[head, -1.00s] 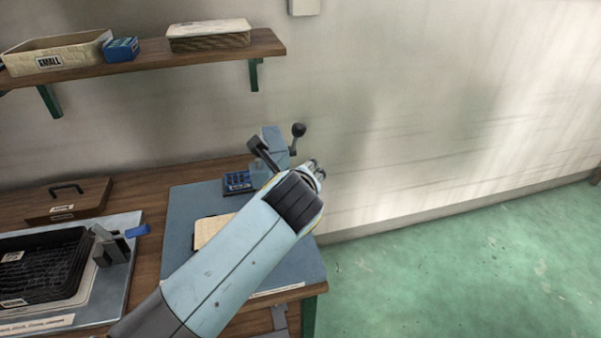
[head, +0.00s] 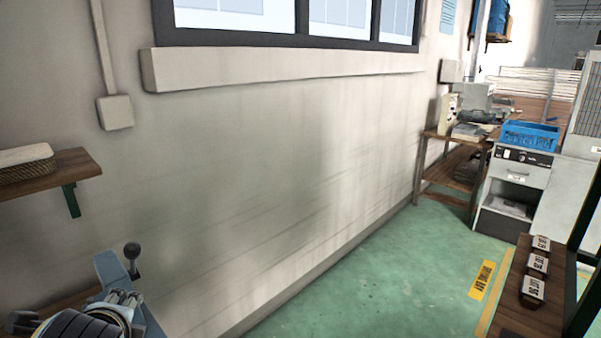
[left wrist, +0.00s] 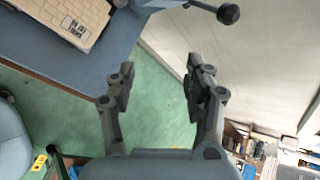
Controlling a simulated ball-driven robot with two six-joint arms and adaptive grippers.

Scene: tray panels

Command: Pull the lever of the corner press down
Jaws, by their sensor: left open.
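The blue press (head: 112,272) stands at the lower left of the head view, partly cut off by my arm and the frame. Its lever ends in a round black knob (head: 132,250) that points up beside the press body. In the left wrist view the lever knob (left wrist: 228,13) is at the top edge, beyond the fingertips and apart from them. My left gripper (left wrist: 158,80) is open and empty, its two fingers spread below the knob. In the head view the gripper (head: 122,298) is just in front of the press. My right gripper is not in view.
A cream tray with a label (left wrist: 75,22) lies on the blue mat (left wrist: 110,48). A shelf (head: 75,180) is on the wall at left. A side bench (head: 520,300) with labelled blocks is at right. Green floor (head: 390,280) between is clear.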

